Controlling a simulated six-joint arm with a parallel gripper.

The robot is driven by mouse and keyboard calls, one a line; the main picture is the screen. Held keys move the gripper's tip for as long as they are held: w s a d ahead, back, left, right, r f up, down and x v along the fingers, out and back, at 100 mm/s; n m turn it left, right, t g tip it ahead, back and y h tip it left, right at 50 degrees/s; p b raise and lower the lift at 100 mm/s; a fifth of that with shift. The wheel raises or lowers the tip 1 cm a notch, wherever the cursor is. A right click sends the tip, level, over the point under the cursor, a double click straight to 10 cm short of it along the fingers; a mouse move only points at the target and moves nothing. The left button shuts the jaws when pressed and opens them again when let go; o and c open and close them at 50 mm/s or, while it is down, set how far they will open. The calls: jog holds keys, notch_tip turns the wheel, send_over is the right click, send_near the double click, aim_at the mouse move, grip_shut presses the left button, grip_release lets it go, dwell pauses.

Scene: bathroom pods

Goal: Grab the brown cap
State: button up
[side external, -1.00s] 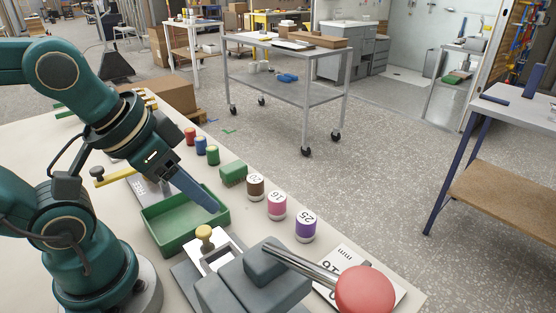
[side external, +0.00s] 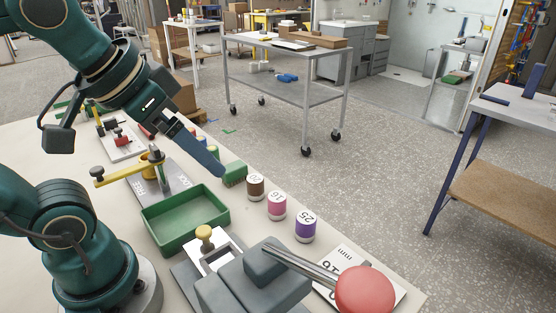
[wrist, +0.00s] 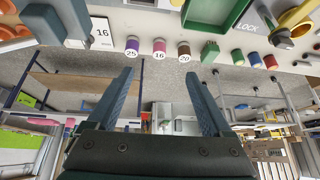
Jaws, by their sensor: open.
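The brown cap (side external: 255,187) stands upright on the table near its far edge, with a white top marked 20. It also shows in the wrist view (wrist: 184,49), just beyond the fingertips and toward the right finger. My gripper (side external: 219,175) is to the left of the cap in the side view, tilted down, beside the green block. In the wrist view my gripper (wrist: 160,72) has its two blue-grey fingers wide apart with nothing between them. No contact with the cap shows.
A pink cap (side external: 276,206) and a purple cap (side external: 305,226) stand in a row with the brown one. A green block (side external: 234,173) is close on its other side. A green tray (side external: 160,234) and a grey clamp with a red knob (side external: 364,290) are nearby.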

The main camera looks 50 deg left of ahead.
jog(key=w+a+r+n+t+y, duration=0.1)
jog(key=w+a+r+t+y, duration=0.25)
jog(key=w+a, duration=0.35)
jog(key=w+a+r+t+y, duration=0.2)
jog(key=w+a+r+t, duration=0.2)
jog(key=w+a, duration=0.35)
jog(key=m+g+h, duration=0.2)
jog(key=m+h, duration=0.2)
jog(key=h, duration=0.5)
send_over(250, 180)
notch_tip(250, 180, down, 9)
jog(key=f, duration=1.6)
jog(key=shift+s+f, duration=0.3)
jog(key=shift+s, duration=0.05)
jog(key=shift+w+f, duration=0.4)
jog(key=shift+w, duration=0.05)
jog(key=shift+x, duration=2.05)
